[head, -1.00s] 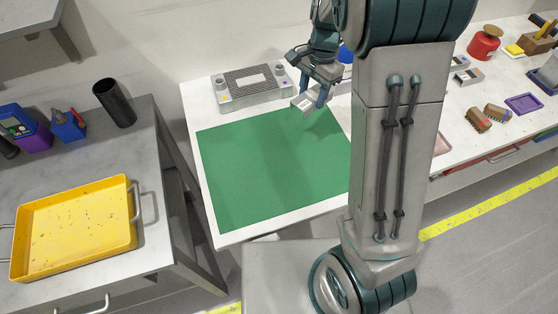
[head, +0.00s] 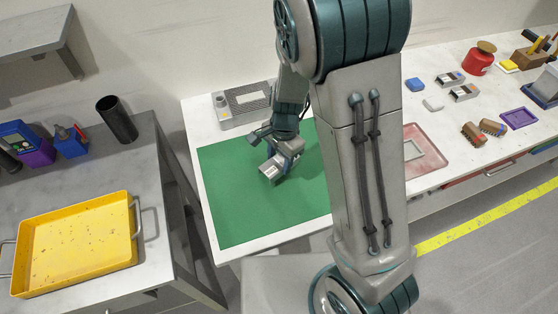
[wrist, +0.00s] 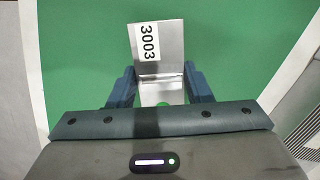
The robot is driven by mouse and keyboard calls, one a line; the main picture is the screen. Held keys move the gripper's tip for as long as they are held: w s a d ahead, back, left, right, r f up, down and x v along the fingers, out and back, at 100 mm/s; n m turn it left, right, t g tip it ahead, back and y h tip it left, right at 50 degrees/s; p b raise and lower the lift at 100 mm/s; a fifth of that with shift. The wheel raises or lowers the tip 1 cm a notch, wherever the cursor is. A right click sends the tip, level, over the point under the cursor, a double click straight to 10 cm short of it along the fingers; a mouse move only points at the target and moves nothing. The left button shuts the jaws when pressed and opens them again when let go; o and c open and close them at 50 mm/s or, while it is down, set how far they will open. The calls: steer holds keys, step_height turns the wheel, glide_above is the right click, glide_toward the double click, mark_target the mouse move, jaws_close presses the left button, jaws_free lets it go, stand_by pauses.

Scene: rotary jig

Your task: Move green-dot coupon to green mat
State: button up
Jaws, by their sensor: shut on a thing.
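The green-dot coupon is a silvery metal piece (head: 271,168) held in my gripper (head: 280,160) over the green mat (head: 230,215). In the wrist view the coupon (wrist: 160,66) shows a white label reading 3003 and a green dot partly hidden by my gripper's body. My gripper's two blue fingers (wrist: 160,88) are shut on it from both sides. The green mat (wrist: 80,50) fills most of the background there. I cannot tell whether the coupon touches the mat or is just above it.
A grey fixture box (head: 242,102) stands behind the mat. A red-rimmed tray (head: 425,150) and several small parts lie on the table to the right. A side table with a yellow tray (head: 75,245) is at left. The mat around the coupon is clear.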

steer(key=shift+f, duration=0.8)
steer(key=shift+f, duration=0.2)
steer(key=o, duration=1.1)
steer(key=shift+r, duration=0.1)
